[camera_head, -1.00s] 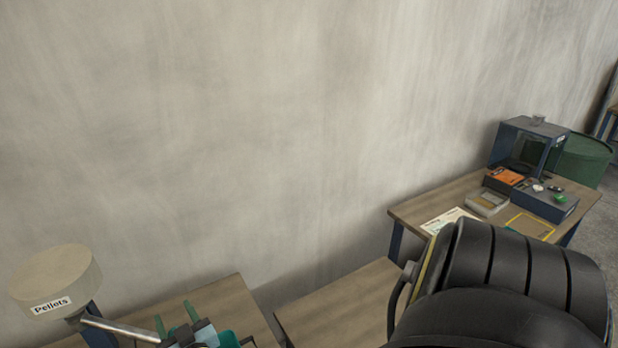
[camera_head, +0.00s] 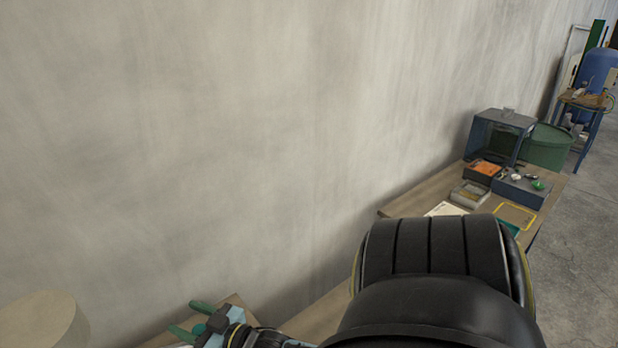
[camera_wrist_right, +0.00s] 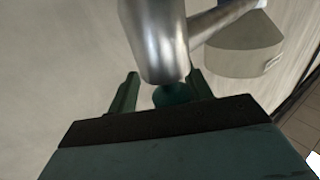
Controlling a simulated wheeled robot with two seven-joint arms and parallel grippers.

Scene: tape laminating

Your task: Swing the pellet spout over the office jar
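The pellet hopper (camera_head: 40,318) is a beige drum, cut off at the lower left of the head view. It also shows in the right wrist view (camera_wrist_right: 240,48), with a thin metal pipe (camera_wrist_right: 218,20) running to the spout. The spout (camera_wrist_right: 160,38) is a thick silver tube close to the camera, its lower end between or just in front of my right fingers. My right gripper (camera_head: 184,316) has its green fingers apart; a teal round piece (camera_wrist_right: 170,96) lies between them. I cannot tell whether they touch the spout. The office jar is not identifiable. My left gripper is not in view.
A workbench (camera_head: 425,197) at right carries a dark box (camera_head: 495,137), trays and papers. A blue tank (camera_head: 597,75) is at the far right. The wall (camera_head: 250,120) fills the back. My black arm covers the lower middle.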

